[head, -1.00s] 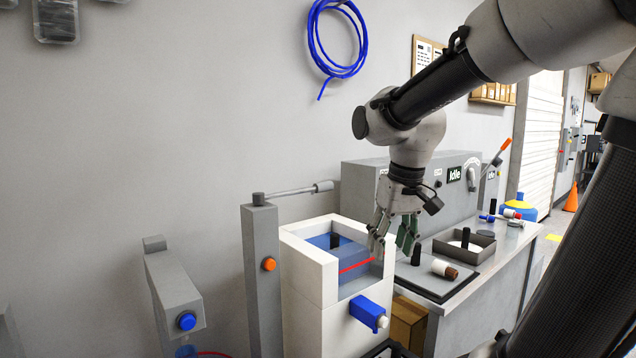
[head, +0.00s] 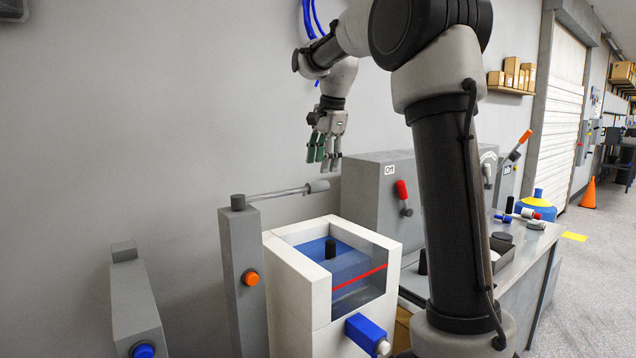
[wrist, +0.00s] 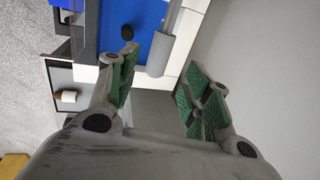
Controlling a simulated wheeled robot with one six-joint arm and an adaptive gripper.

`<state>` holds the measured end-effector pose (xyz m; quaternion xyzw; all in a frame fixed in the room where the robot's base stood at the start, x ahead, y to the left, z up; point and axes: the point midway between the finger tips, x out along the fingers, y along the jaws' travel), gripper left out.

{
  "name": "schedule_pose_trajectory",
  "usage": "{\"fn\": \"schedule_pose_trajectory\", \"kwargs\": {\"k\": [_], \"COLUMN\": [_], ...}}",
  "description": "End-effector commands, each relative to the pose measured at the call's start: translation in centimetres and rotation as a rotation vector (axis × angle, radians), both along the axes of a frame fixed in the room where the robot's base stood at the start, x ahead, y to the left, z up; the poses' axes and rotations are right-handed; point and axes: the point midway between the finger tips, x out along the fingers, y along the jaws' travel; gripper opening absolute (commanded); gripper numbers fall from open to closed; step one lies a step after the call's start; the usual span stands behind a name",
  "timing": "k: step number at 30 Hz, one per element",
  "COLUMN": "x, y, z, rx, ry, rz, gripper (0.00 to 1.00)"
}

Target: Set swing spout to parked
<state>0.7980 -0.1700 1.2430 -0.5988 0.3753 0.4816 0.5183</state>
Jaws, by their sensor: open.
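The swing spout is a thin grey arm (head: 280,192) on a grey post (head: 240,270), with a thicker cylindrical end (head: 318,186). It points right, over the back edge of the white tank (head: 290,265), which holds blue liquid and has a red line on its clear front. My gripper (head: 322,160) hangs above the spout's end, pointing down, open and empty. In the wrist view, the green-padded fingers of my gripper (wrist: 165,72) are spread apart. The spout's grey end (wrist: 160,55) shows beyond and between them, apart from the pads.
The post carries an orange button (head: 251,278). A grey machine (head: 370,200) with a red lever (head: 402,192) stands right of the tank. A blue valve (head: 365,333) juts from the tank's front. A wall is close behind the spout. A shorter grey post (head: 135,300) stands left.

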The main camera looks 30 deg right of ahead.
Motion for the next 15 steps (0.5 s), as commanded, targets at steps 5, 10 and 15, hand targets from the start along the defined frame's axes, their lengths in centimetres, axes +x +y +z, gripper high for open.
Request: {"fn": "schedule_pose_trajectory", "kwargs": {"k": [5, 10, 15], "x": [0.7, 1.4, 1.7], "y": [0.2, 0.3, 0.4], "z": [-2.9, -5.4, -6.6], "rx": [0.0, 0.0, 0.0], "ry": [0.004, 0.002, 0.001], "rz": [0.002, 0.003, 0.004], "gripper": [0.49, 0.49, 0.49]}}
